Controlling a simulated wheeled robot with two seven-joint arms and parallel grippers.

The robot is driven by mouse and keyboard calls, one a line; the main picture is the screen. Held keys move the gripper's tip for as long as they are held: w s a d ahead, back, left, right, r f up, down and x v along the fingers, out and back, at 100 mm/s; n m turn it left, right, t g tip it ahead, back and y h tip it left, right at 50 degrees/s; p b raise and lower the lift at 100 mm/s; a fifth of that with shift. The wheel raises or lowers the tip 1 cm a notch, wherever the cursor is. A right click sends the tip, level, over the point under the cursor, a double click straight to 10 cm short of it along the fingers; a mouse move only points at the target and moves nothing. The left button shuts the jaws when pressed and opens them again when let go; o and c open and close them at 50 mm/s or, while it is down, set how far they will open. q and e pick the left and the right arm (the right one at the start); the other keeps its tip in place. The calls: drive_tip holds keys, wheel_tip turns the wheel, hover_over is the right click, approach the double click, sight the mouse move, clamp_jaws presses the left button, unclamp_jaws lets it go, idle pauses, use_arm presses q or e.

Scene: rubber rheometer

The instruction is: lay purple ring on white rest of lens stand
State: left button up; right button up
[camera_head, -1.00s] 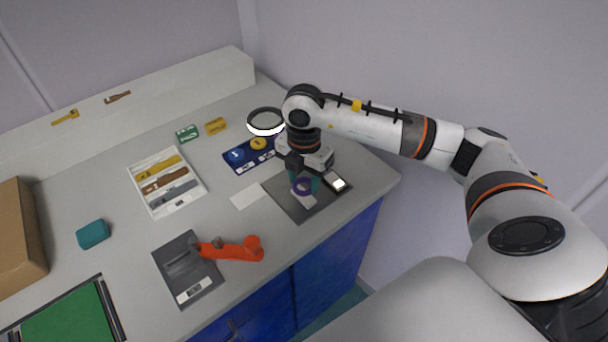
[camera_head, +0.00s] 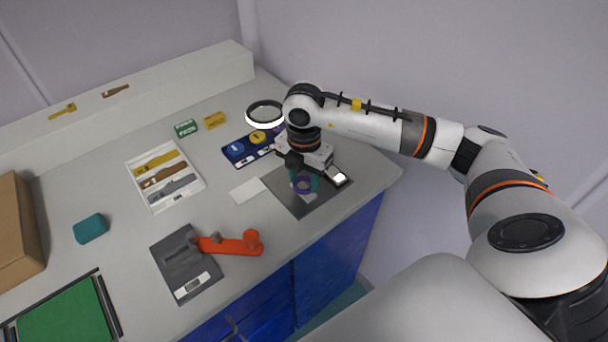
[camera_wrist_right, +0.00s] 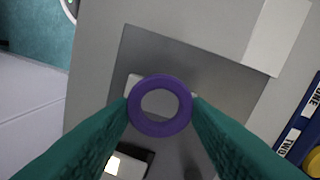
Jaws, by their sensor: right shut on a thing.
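The purple ring (camera_head: 303,190) is pinched between the teal fingertips of my right gripper (camera_head: 304,181), above the dark grey plate (camera_head: 292,205) of the stand. In the right wrist view the ring (camera_wrist_right: 160,129) is seen face-on, its edges against the two fingertips of the gripper (camera_wrist_right: 161,104). The white rest (camera_wrist_right: 132,84) shows behind the ring and through its hole. In the head view only a small part of the rest (camera_head: 310,197) shows below the ring. I cannot tell whether ring and rest touch. My left gripper is not in view.
A dark device with a bright white face (camera_head: 339,178) is close right of the gripper. A white card (camera_head: 247,191) lies left of the plate. A blue tray with discs (camera_head: 235,150) and a round magnifier (camera_head: 265,124) stand behind. An orange-handled device (camera_head: 232,246) is front left.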

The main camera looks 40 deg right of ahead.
drive_tip(key=shift+f, duration=0.4)
drive_tip(key=o, duration=1)
drive_tip(key=shift+c, duration=0.2)
wheel_tip(320, 180, up, 12)
drive_tip(key=b, duration=0.1)
drive_tip(key=shift+f, duration=0.1)
